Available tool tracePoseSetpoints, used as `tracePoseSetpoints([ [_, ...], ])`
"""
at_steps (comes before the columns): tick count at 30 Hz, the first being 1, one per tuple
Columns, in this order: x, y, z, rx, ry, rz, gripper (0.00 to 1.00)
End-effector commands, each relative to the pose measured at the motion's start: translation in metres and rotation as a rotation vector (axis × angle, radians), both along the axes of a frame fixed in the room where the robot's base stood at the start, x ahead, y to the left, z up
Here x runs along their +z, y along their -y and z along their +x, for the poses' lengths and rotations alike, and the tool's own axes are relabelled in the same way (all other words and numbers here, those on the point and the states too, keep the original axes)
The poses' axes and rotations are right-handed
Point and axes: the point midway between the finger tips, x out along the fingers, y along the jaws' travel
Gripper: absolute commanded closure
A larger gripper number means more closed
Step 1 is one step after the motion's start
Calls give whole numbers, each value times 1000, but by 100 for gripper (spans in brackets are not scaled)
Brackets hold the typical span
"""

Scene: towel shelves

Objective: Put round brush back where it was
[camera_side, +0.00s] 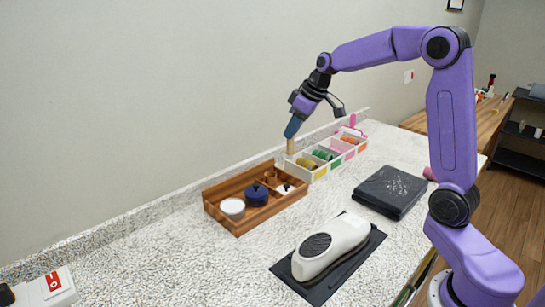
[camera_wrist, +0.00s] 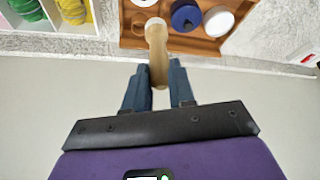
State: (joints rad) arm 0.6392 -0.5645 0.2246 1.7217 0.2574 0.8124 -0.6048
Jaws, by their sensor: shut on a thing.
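My gripper (camera_side: 292,128) hangs above the back right part of a wooden tray. In the wrist view its two blue fingers (camera_wrist: 159,82) are shut on a tan wooden handle, which I take to be the round brush (camera_wrist: 157,48). The brush also shows in the side view as a short tan piece (camera_side: 290,147) below the fingers. Its far end looks pale in the wrist view and points toward the tray; I cannot tell its bristles clearly. The wooden tray (camera_side: 239,232) has compartments holding a white bowl (camera_side: 232,207), a navy lidded pot (camera_side: 256,194) and a small white item (camera_side: 285,189).
A white divided bin (camera_side: 322,172) with yellow, green and orange items stands right of the tray against the wall.

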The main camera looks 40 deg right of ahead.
Motion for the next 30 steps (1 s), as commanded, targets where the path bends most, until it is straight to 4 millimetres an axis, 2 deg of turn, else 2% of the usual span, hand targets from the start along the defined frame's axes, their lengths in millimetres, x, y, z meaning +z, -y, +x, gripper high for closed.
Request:
tracePoseSetpoints([
  [8, -23, 7, 48, -1, -3, 1, 100],
  [15, -60, 11, 77, 0, -5, 1, 100],
  [26, -79, 13, 94, 0, -2, 0, 100],
  [30, -97, 14, 95, -1, -6, 2, 100],
])
